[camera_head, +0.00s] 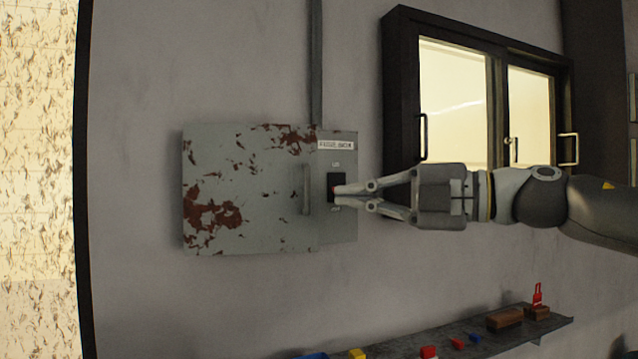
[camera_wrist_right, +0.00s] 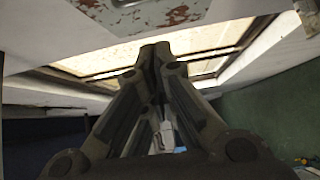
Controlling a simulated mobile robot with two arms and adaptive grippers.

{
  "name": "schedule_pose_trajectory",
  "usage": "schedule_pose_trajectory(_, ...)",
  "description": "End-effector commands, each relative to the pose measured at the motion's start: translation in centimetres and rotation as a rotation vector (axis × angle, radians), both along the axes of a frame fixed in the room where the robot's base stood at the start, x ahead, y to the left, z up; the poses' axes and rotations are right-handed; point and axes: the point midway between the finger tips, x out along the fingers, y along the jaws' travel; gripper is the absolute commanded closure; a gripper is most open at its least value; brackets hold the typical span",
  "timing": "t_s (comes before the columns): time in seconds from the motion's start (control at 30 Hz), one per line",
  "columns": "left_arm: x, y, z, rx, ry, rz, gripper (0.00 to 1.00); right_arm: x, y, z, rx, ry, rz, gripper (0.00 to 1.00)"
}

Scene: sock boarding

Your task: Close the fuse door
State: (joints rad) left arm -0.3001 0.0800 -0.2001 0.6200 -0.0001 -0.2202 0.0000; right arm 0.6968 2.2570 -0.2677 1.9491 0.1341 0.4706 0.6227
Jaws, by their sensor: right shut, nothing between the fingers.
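The fuse box is mounted on the grey wall. Its door (camera_head: 245,190), grey with rust-red patches, covers the left part of the box and looks flat against it, though I cannot tell whether it is fully latched. A vertical handle (camera_head: 306,189) is on the door's right edge. A black switch (camera_head: 337,187) sits on the box's right strip (camera_head: 346,226) under a label. My right gripper (camera_head: 338,194) is shut and empty, its fingertips in front of or at the switch. In the right wrist view the shut fingers (camera_wrist_right: 155,52) point towards a rust-patched panel (camera_wrist_right: 150,14). My left gripper is not in view.
A dark-framed window cabinet (camera_head: 402,90) with handles is above my right arm. A shelf (camera_head: 470,335) below holds several coloured blocks and a red bottle-shaped thing (camera_head: 537,295). A conduit (camera_head: 316,65) runs up from the box. The wall left of the box is clear.

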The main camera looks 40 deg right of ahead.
Motion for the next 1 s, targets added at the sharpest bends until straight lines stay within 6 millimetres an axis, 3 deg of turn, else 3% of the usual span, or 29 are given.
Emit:
schedule_pose_trajectory(0.27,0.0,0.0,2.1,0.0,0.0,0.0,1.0,3.9,2.2,0.1,0.002,0.003,0.002,1.0)
schedule_pose_trajectory(0.5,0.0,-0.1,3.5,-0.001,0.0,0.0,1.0,6.5,1.4,0.1,0.002,0.0,0.0,1.0)
schedule_pose_trajectory(1.0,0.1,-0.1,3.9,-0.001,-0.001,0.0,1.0,7.5,1.1,-0.1,0.001,-0.003,-0.001,1.0)
